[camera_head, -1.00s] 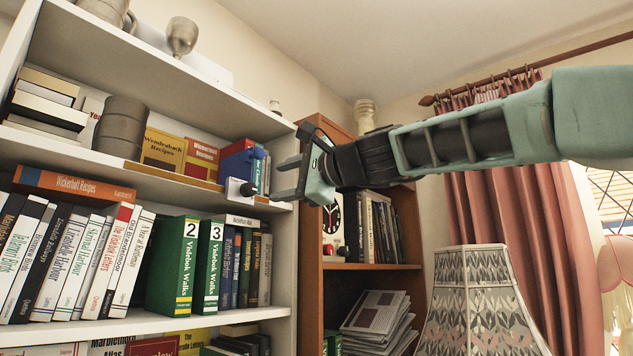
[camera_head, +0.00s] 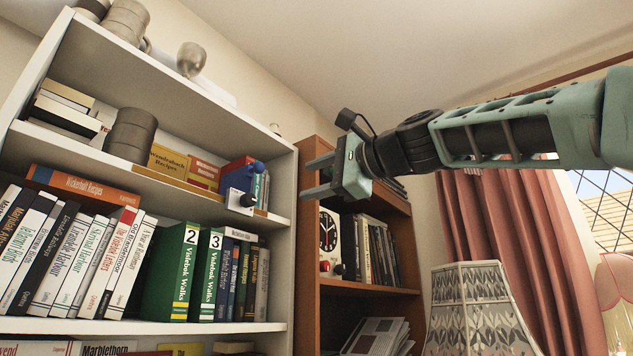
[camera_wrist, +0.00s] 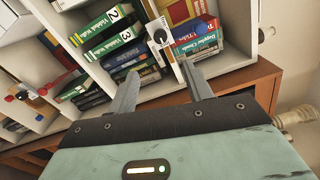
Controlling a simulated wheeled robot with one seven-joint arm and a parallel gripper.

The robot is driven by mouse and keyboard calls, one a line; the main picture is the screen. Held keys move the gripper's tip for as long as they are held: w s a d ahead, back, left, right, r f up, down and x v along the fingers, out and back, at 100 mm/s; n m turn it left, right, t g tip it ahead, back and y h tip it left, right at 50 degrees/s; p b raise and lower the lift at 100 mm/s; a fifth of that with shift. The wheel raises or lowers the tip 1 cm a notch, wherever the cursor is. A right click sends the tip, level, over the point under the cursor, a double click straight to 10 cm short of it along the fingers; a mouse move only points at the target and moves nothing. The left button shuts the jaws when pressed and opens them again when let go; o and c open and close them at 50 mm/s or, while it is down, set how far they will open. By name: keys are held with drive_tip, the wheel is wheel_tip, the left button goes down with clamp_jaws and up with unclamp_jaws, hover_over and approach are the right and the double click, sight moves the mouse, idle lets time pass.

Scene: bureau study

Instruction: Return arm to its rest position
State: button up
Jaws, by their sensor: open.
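My gripper (camera_head: 304,178) is open, with nothing between its two fingers. It hangs in the air in front of the upper part of the brown bookcase, at the right edge of the white bookshelf. My teal and black arm (camera_head: 500,135) stretches in from the right, raised high. In the wrist view the two grey fingers (camera_wrist: 160,72) are spread apart and point toward the shelves. A small white box with a black knob (camera_head: 240,201) stands on the shelf edge to the left of the fingers, apart from them.
The white bookshelf (camera_head: 255,328) holds many books, with metal cups on top. The brown bookcase (camera_head: 370,287) holds a clock (camera_head: 327,231) and more books. A patterned lampshade (camera_head: 478,310) stands below my arm, with pink curtains (camera_head: 540,240) behind. The space below the ceiling is free.

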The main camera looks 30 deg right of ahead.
idle(0.4)
drive_tip(key=w+a+f+n+g+p, duration=0.1)
drive_tip(key=w+a+f+n+g, duration=0.15)
drive_tip(key=a+f, duration=0.45)
drive_tip(key=w+a+f+n+g, duration=0.1)
drive_tip(key=a+f+n+g, duration=0.15)
drive_tip(key=f, duration=0.95)
drive_tip(key=s+a+f+n+g+h+p, duration=0.1)
drive_tip(key=s+a+f+n+g, duration=0.2)
drive_tip(key=f, duration=0.5)
drive_tip(key=s+a+f+n+g, duration=0.2)
drive_tip(key=a+f+n, duration=0.1)
drive_tip(key=f, duration=0.5)
drive_tip(key=s+d+f+n+g+h+p, duration=0.1)
drive_tip(key=s+f+n+g+h, duration=0.4)
drive_tip(key=s+f+n, duration=0.7)
drive_tip(key=s+d+f+g, duration=0.1)
drive_tip(key=s+f, duration=0.8)
drive_tip(key=f, duration=0.2)
drive_tip(key=shift+s+d+n+g+p, duration=0.3)
drive_tip(key=shift+s+p, duration=0.05)
